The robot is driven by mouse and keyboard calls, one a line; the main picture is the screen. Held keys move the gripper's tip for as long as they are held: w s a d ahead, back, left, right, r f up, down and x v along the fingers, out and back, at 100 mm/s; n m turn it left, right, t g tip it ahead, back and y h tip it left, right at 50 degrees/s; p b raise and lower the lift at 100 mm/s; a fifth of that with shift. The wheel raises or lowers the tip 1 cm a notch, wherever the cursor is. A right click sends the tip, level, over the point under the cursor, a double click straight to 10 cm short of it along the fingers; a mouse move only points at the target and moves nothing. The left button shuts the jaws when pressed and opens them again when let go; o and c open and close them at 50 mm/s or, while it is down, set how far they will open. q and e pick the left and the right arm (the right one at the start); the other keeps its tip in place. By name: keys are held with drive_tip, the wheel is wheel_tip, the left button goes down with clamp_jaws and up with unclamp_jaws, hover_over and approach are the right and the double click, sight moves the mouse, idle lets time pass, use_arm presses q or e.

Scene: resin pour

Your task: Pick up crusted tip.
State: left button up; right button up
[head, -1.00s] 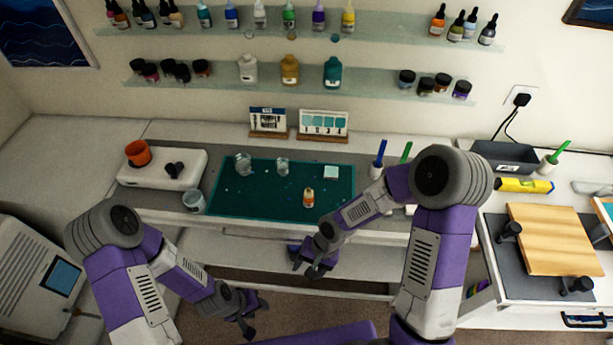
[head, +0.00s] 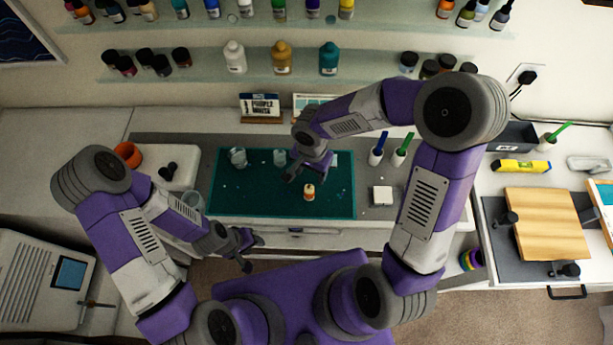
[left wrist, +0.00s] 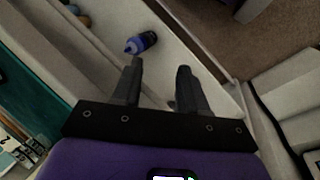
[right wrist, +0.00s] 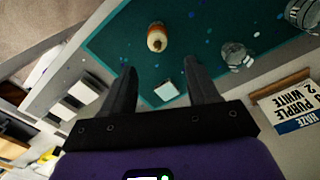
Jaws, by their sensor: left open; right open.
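A small bottle with an orange top and pale label (head: 309,192) stands on the green mat (head: 235,205). It also shows in the right wrist view (right wrist: 157,38). I cannot make out a separate crusted tip at this size. My right gripper (head: 305,174) is open and empty above the mat, just behind and left of the bottle in the head view. In the right wrist view its open jaws (right wrist: 159,66) point towards the bottle, apart from it. My left gripper (head: 255,254) is open and empty in front of the desk edge; its jaws also show in the left wrist view (left wrist: 160,66).

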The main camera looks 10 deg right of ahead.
sight(310, 186)
drive_tip(key=f, duration=0.6)
drive_tip(key=shift+s+a+f, duration=0.15)
drive_tip(key=shift+s+f, duration=0.05)
drive_tip(key=shift+s, duration=0.2)
drive_tip(key=shift+c, duration=0.2)
drive_tip(key=c, duration=1)
drive_tip(key=shift+c, duration=0.2)
wheel_tip(310, 186, up, 13)
drive_tip(key=p, duration=0.2)
